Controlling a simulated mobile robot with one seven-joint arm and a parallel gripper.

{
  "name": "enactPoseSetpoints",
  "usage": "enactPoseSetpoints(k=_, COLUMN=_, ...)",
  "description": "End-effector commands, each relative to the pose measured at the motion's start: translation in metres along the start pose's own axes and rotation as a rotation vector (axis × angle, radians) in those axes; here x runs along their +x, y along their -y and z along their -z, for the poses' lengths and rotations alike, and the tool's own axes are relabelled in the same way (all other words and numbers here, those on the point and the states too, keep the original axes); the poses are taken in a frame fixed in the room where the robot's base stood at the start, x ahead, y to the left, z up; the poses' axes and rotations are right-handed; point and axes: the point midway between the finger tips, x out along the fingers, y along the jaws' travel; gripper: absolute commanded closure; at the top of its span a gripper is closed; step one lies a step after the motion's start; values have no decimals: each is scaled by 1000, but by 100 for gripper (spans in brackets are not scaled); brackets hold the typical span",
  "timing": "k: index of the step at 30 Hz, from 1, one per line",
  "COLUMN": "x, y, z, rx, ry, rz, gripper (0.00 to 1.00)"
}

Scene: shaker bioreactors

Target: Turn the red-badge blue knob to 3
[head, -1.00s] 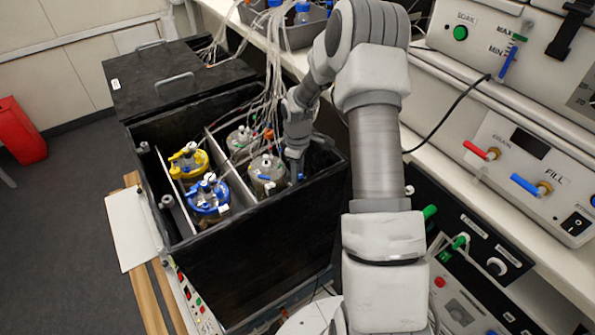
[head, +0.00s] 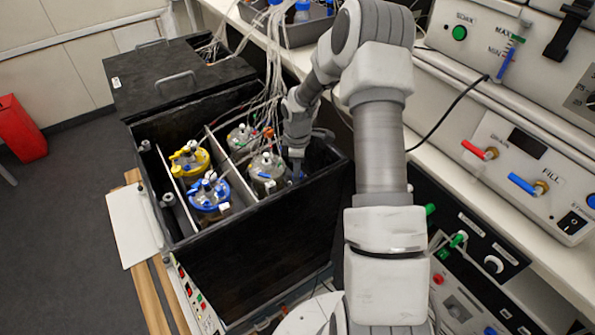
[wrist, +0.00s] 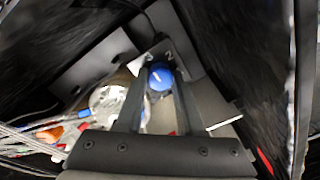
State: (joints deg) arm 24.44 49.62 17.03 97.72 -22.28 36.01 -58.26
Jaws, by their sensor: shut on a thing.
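The blue knob (wrist: 160,76) shows in the wrist view, round with a white pointer line on its face, on a light plate deep inside the black box. I cannot make out a red badge clearly. In the head view my gripper (head: 296,167) reaches down into the box's right corner, and the knob is hidden there.
The black box (head: 255,245) has walls close around my gripper. Clear vessels with yellow (head: 190,157) and blue (head: 208,192) tops stand in it, with another clear vessel (head: 267,170) just left of my gripper. Thin tubes (head: 270,80) hang into the box.

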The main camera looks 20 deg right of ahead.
Motion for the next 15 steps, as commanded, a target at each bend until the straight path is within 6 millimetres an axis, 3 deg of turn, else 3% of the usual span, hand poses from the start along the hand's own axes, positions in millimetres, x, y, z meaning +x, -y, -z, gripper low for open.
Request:
enactPoseSetpoints(k=2, x=0, y=-1, z=0, rx=-2, ry=0, rz=-2, gripper=100)
enactPoseSetpoints(k=3, x=-1, y=-1, z=0, rx=-2, ry=0, rz=-2, gripper=58)
enactPoseSetpoints(k=7, x=0, y=0, z=0, rx=-1, ry=0, rz=-2, gripper=35)
enactPoseSetpoints(k=15, x=0, y=0, z=0, rx=0, ry=0, rz=0, gripper=34)
